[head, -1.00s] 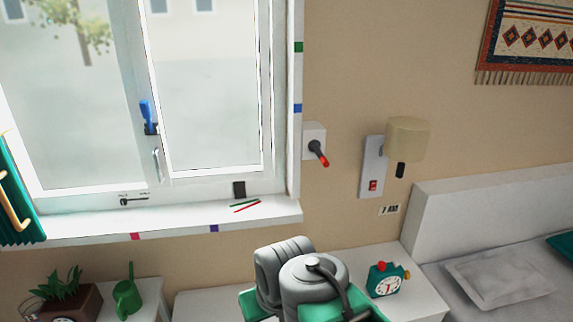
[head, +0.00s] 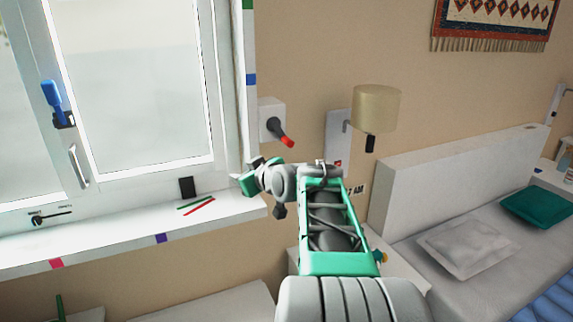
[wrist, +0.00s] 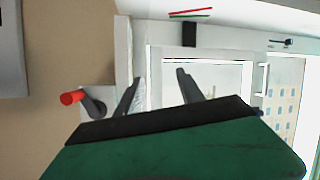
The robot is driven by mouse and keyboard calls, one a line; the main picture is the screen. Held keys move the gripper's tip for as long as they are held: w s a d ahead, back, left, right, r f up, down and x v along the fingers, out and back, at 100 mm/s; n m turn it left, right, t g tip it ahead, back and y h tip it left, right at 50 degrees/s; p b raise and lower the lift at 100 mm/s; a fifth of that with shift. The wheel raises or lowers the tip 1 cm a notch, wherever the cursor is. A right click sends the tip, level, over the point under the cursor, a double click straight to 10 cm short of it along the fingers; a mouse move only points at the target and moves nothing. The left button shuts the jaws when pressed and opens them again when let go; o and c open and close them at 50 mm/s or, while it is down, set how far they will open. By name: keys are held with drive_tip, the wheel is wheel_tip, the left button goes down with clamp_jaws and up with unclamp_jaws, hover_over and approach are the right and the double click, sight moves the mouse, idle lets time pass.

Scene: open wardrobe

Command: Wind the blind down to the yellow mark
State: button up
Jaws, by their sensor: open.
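A winding crank with a dark arm (head: 274,127) and a red knob (head: 288,141) sits on a white wall box (head: 268,112), right of the window. My gripper (head: 240,181) is below and left of the crank, over the sill's right end, apart from it. In the wrist view my gripper (wrist: 158,86) is open with nothing between its fingers. There the red knob (wrist: 71,98) lies left of the fingers. Green (head: 248,4) and blue (head: 250,79) marks show on the window's right frame. The blind and a yellow mark are not in view.
The window sill (head: 110,237) holds red and green sticks (head: 198,206) and a small black block (head: 187,187). A wall lamp (head: 376,108) is right of the crank. A bed (head: 450,240) stands at the right. A blue window handle (head: 52,100) is at left.

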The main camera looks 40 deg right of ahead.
sight(291, 144)
drive_tip(key=s+d+t+h, duration=0.1)
drive_tip(key=d, duration=0.4)
drive_tip(key=s+d+r+t+h+b, duration=0.1)
drive_tip(key=d, duration=0.4)
drive_tip(key=s+d+r+t+h+b, duration=0.1)
drive_tip(key=d, duration=0.4)
drive_tip(key=shift+s+d+t, duration=0.15)
drive_tip(key=shift+d+t, duration=0.1)
drive_tip(key=shift+t, duration=0.05)
drive_tip(key=x, duration=0.2)
drive_tip(key=p+x, duration=0.1)
drive_tip(key=x, duration=0.2)
drive_tip(key=p+x, duration=0.1)
drive_tip(key=x, duration=0.1)
drive_tip(key=shift+w+d+r, duration=0.15)
drive_tip(key=shift+w+r, duration=0.15)
drive_tip(key=shift+r, duration=0.05)
drive_tip(key=shift+c, duration=0.6)
clamp_jaws()
